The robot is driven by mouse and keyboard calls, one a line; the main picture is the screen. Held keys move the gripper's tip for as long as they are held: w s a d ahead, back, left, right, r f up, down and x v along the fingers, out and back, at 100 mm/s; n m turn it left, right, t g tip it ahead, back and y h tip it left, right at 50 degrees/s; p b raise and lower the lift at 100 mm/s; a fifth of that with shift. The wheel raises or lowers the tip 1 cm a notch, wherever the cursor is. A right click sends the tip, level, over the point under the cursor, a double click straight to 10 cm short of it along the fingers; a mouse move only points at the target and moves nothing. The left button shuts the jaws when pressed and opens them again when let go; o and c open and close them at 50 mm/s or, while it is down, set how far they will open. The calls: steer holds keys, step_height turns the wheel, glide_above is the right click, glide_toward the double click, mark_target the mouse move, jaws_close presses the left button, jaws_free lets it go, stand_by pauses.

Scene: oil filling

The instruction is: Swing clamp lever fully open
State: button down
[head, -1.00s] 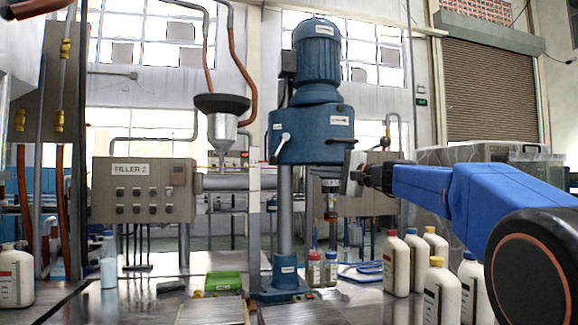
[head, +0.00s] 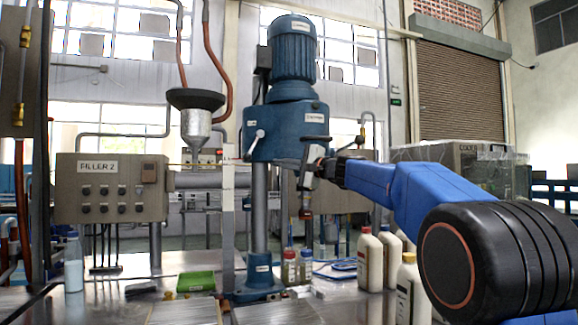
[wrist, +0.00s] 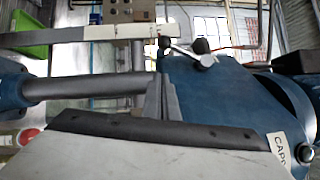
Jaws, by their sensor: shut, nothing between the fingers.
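The clamp lever (head: 254,141) is a short light metal handle on the left side of the blue machine head (head: 288,133). My gripper (head: 309,166) is in front of the lower right of the head in the head view. In the wrist view its narrow grey fingers (wrist: 159,82) are together and empty, a little below the lever tip in the picture. I see no contact with the lever.
The column (head: 260,215) stands under the head; it crosses the left of the wrist view (wrist: 85,84). A pale upright post (head: 228,210) is left of it. Several bottles (head: 370,258) stand at right. The filler panel (head: 110,188) is at left.

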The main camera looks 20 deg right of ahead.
mark_target(254, 146)
steer(key=w+a, duration=0.2)
steer(key=w+a+r, duration=0.1)
steer(key=a, duration=0.2)
steer(key=shift+w, duration=0.35)
steer(key=shift+w+a+r, duration=0.1)
steer(key=shift+w+a, duration=0.05)
steer(key=shift+a, duration=0.4)
